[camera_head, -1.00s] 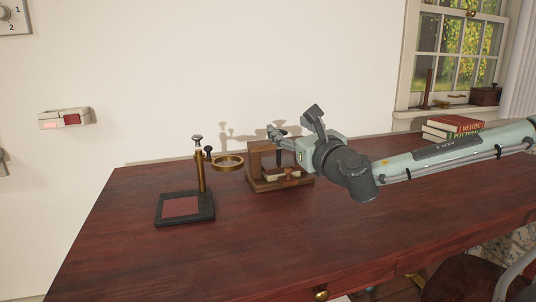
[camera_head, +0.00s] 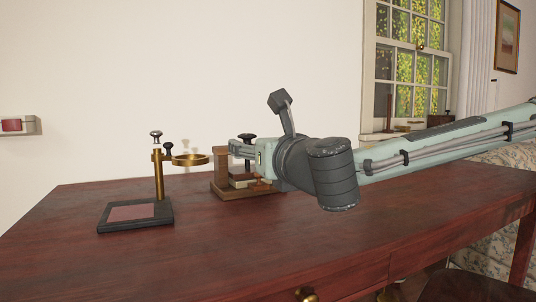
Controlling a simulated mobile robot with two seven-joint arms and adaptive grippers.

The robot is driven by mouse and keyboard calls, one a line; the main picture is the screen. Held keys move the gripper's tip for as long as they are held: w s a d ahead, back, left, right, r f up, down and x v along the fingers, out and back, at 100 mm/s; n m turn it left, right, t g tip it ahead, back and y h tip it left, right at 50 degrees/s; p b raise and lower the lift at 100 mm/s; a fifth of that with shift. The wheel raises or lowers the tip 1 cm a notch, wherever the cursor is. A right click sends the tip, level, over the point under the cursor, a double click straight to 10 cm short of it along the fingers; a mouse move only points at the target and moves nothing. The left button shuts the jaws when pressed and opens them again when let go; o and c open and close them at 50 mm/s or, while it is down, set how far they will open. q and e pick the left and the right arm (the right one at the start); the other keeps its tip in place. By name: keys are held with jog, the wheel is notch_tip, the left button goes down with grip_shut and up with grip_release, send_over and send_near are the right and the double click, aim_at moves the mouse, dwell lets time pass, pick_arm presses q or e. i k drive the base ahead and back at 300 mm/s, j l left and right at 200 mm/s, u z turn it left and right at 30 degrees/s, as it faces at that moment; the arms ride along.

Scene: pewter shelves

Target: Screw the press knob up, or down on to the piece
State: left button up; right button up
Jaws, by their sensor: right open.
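The small wooden press (camera_head: 221,169) stands toward the back of the dark red desk, with a pale block (camera_head: 242,182) low in its frame. Its dark knob (camera_head: 248,137) shows just above my right gripper (camera_head: 240,148). My right gripper comes in from the right, level with the top of the press, and its fingers are open around or beside the knob's stem; I cannot tell which. The gripper and wrist hide part of the press's right side. My left gripper is not in view.
A brass stand with a ring (camera_head: 190,160) rises from a black base (camera_head: 135,216) left of the press. The desk top (camera_head: 250,240) is clear in front. A window (camera_head: 412,65) is behind my arm, and a red-buttoned wall box (camera_head: 18,125) is at left.

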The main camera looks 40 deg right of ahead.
aim_at(247, 137)
jog(key=l+u, duration=0.2)
jog(key=l, duration=0.25)
jog(key=k+l+u, duration=0.2)
jog(key=l, duration=0.2)
jog(key=l+u, duration=0.2)
jog(key=l, duration=0.25)
